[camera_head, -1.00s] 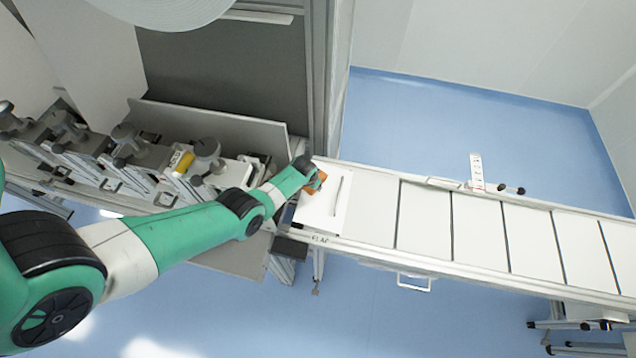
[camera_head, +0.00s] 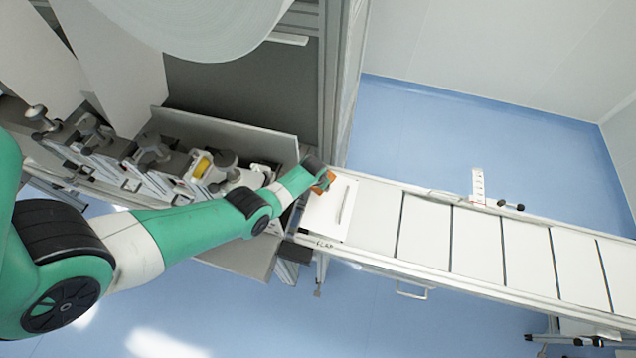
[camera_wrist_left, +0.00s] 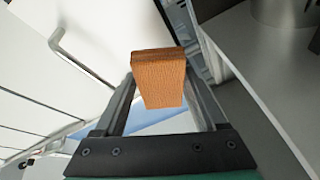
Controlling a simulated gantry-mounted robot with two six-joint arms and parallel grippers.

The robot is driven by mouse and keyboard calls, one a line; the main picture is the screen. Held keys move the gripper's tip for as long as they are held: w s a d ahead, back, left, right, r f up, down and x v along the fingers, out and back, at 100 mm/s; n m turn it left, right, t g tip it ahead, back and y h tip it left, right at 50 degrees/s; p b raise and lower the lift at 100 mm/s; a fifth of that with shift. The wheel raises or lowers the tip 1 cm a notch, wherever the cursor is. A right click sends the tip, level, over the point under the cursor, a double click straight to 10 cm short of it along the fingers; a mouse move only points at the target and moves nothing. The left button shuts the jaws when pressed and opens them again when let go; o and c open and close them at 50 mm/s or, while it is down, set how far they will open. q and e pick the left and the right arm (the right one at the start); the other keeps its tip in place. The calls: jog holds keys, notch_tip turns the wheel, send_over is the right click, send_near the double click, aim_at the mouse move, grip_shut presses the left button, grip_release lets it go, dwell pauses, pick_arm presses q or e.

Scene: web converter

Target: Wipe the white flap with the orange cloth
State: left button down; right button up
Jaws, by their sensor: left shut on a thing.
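The white flap (camera_head: 325,219) is a pale panel with a slim grey handle at the left end of the white conveyor, marked "FLAP" on its front edge. The handle also shows in the left wrist view, with the white flap (camera_wrist_left: 110,28) around it. My left gripper (camera_head: 325,179) is at the flap's back left corner. It is shut on the orange cloth (camera_wrist_left: 158,78), which looks like a folded block between the fingers. In the head view the cloth (camera_head: 326,185) is partly hidden by the gripper. I cannot tell whether it touches the flap. My right gripper is not in view.
The white conveyor (camera_head: 425,226) with dark seams runs right from the flap. A row of grey clamp-like devices (camera_head: 150,160) stands left of it, beside my arm. A grey machine post (camera_head: 335,80) rises just behind the flap. A large white roll (camera_head: 180,20) hangs above.

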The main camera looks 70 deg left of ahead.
pick_arm(q)
jog(key=r+p, duration=0.1)
jog(key=r, duration=0.1)
jog(key=r+p, duration=0.1)
jog(key=shift+w+d+p, duration=0.15)
jog(key=shift+w+p, duration=0.1)
jog(key=shift+p, duration=0.05)
dwell(0.5)
